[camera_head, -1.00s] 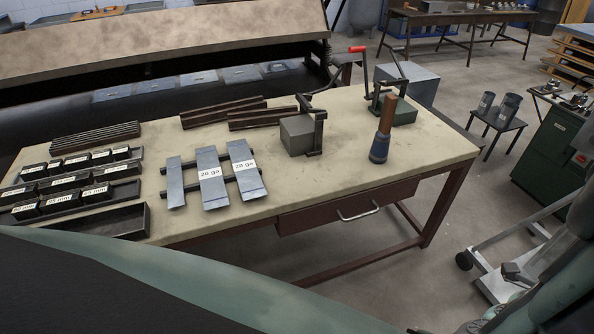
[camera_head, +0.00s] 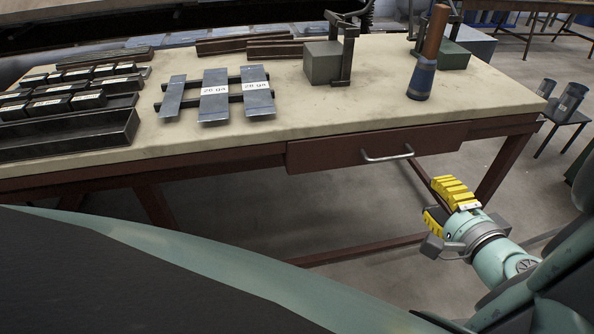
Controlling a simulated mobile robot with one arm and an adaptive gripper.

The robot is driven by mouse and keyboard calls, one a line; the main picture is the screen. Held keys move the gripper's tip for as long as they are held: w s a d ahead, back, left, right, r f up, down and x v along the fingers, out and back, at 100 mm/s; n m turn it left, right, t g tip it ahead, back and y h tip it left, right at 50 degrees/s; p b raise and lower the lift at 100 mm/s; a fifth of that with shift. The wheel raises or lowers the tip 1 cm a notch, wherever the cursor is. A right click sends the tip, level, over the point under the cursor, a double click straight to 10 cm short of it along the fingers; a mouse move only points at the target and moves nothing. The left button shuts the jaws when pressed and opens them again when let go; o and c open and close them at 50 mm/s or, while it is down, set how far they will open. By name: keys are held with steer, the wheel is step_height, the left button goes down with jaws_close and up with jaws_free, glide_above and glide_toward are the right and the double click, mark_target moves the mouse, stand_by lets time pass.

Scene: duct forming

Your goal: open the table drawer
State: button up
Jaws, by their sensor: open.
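The table drawer (camera_head: 325,153) is a dark red-brown front set under the edge of the table (camera_head: 300,118). It looks shut, its front about level with the table's frame. Its silver bar handle (camera_head: 387,155) sits right of the middle of that front. My gripper (camera_head: 443,204), with yellow finger pads, is open and empty. It is below and to the right of the handle, apart from it, and nearer to me. Its wrist comes in from the lower right.
On the tabletop are a wooden-handled tool (camera_head: 428,55), a grey block (camera_head: 322,62), labelled metal strips (camera_head: 214,96) and several small dark boxes (camera_head: 68,105). A table leg (camera_head: 502,168) stands right of the drawer. Open floor (camera_head: 330,210) shows below the drawer.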

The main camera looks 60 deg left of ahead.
mark_target(396, 159)
steer(key=shift+p+x, duration=2.55)
steer(key=shift+x, duration=5.35)
steer(key=shift+s, duration=0.1)
steer(key=shift+c, duration=0.2)
jaws_close()
